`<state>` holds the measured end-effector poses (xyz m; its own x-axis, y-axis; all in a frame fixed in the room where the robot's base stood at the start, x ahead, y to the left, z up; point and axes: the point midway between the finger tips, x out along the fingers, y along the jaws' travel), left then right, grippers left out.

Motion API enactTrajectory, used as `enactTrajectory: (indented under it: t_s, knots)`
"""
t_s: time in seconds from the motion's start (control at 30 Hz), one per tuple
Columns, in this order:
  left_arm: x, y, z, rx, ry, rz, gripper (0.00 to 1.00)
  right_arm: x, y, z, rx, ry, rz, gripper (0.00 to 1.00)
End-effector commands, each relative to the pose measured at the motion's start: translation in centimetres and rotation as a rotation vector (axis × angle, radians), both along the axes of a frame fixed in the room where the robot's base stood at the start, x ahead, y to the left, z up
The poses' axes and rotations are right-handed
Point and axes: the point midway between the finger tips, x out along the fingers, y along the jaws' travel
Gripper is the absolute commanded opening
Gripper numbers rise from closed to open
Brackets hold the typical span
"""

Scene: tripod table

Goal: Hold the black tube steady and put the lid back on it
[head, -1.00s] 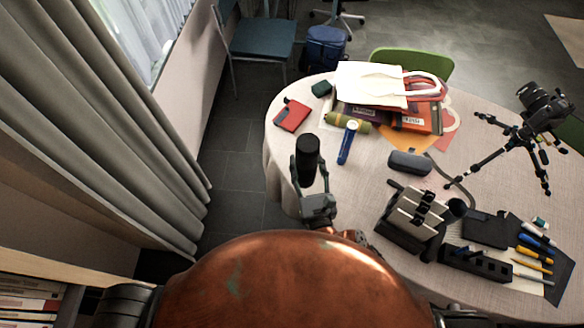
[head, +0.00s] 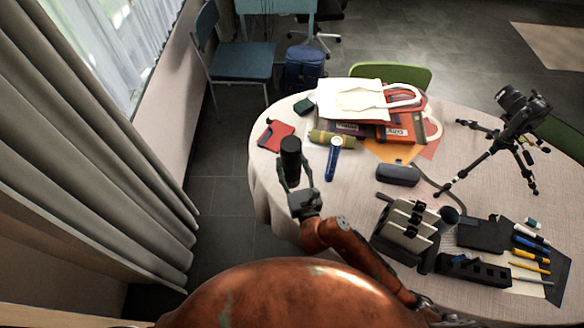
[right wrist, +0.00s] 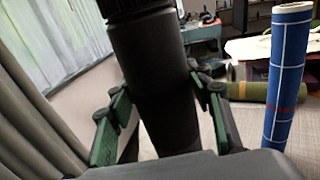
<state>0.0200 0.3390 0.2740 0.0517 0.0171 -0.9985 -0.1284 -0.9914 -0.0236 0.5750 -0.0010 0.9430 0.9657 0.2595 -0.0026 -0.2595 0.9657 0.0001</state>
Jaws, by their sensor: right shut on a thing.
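The black tube (head: 290,163) stands roughly upright in my right gripper (head: 293,176), over the table's left part. In the right wrist view, the black tube (right wrist: 155,60) sits between the green finger pads of my right gripper (right wrist: 160,88), and its lower part is hidden. A wider, ridged black part (right wrist: 125,8) tops the tube and is cut by the picture's upper edge. I cannot tell whether it is the lid, and I make out no separate lid. My left gripper is in neither view.
A blue tube (head: 333,160) stands just right of the gripper; it also shows in the right wrist view (right wrist: 286,75). A red notebook (head: 275,135), olive roll (head: 335,138), grey case (head: 397,174) and camera tripod (head: 497,160) are around. Bare tabletop (head: 350,205) lies right of my gripper.

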Motion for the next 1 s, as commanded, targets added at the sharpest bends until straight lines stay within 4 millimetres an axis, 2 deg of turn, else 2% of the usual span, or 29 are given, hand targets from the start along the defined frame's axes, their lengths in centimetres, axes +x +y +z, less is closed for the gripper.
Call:
enactTrajectory:
  t_s: [0.03, 0.23, 0.67, 0.8, 0.9, 1.0]
  knots:
    - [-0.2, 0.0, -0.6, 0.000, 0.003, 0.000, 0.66, 0.7, 0.0, -1.4, -0.002, 0.004, -0.001, 0.00]
    - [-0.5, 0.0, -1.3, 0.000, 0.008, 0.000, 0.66, 2.6, 0.1, -3.4, 0.000, 0.001, 0.001, 0.00]
    - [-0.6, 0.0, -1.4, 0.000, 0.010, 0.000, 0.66, 2.9, 0.0, -3.7, 0.000, 0.000, 0.000, 0.00]
    - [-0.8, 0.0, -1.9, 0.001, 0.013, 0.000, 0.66, 3.8, 0.0, -5.0, -0.001, 0.001, 0.000, 0.00]
    - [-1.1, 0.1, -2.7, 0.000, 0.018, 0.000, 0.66, 3.6, 0.0, -6.9, 0.000, 0.005, 0.000, 0.00]
    - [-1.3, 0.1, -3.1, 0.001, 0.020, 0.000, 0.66, 3.6, 0.0, -7.7, -0.001, 0.002, 0.001, 0.00]
